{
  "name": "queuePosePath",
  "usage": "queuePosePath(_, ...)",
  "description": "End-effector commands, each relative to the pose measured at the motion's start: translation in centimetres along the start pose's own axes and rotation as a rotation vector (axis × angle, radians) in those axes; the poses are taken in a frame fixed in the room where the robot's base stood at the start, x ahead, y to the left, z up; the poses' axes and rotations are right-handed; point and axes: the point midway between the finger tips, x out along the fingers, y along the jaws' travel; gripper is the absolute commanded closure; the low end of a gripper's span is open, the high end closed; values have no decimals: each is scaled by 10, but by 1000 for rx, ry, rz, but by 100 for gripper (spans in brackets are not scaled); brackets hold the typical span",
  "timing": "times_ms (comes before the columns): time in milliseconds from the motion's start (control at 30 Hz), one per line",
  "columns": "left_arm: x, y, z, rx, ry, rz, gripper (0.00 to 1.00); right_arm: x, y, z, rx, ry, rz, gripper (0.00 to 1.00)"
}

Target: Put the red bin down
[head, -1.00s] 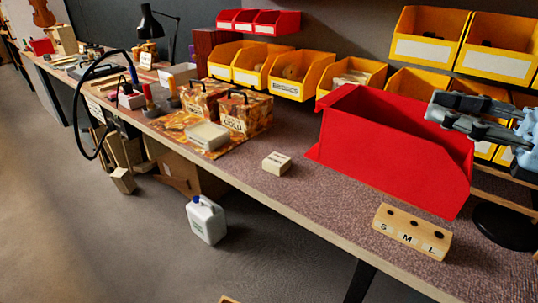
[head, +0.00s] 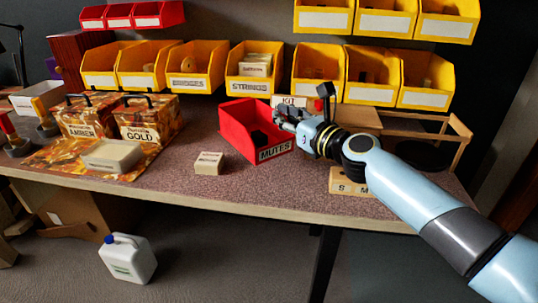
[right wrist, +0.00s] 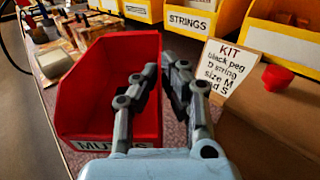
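The red bin (head: 240,128), labelled MUTES, is at the bench's middle with its open front toward me. Something dark shows inside it in the head view. It appears to rest on the bench, though I cannot see a clear gap or contact under it. My right gripper (head: 283,116) is at its right side. In the right wrist view, the bin (right wrist: 85,105) is left of centre, and the fingers of my right gripper (right wrist: 163,72) straddle its right wall, close together on it. My left gripper is not in view.
Yellow bins (head: 253,84) stand behind. A KIT card (head: 293,101) stands close behind the gripper. A small labelled block (head: 208,163) sits left of the bin, and a wooden S-M-L block (head: 343,187) is partly hidden by my arm. Bare bench (head: 270,195) lies in front.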

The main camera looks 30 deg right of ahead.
Motion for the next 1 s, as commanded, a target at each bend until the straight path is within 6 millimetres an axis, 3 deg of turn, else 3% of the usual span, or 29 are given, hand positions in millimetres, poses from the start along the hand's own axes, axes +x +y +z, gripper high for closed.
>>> queuePosePath(33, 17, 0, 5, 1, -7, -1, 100, 0, 0, -19, 0, 3, 0, 100)
queuePosePath(100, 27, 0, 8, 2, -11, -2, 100, 1, 0, -31, 1, 3, 1, 100)
queuePosePath(333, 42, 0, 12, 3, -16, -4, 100, 1, 0, -46, 0, 1, 2, 100)
queuePosePath(500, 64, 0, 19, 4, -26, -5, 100, 2, 0, -72, 0, 2, 2, 100)
queuePosePath(933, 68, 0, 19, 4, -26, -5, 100, 2, 0, -75, -1, 0, 2, 100)
queuePosePath(1000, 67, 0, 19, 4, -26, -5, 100, 2, 0, -75, -1, 0, 2, 90)
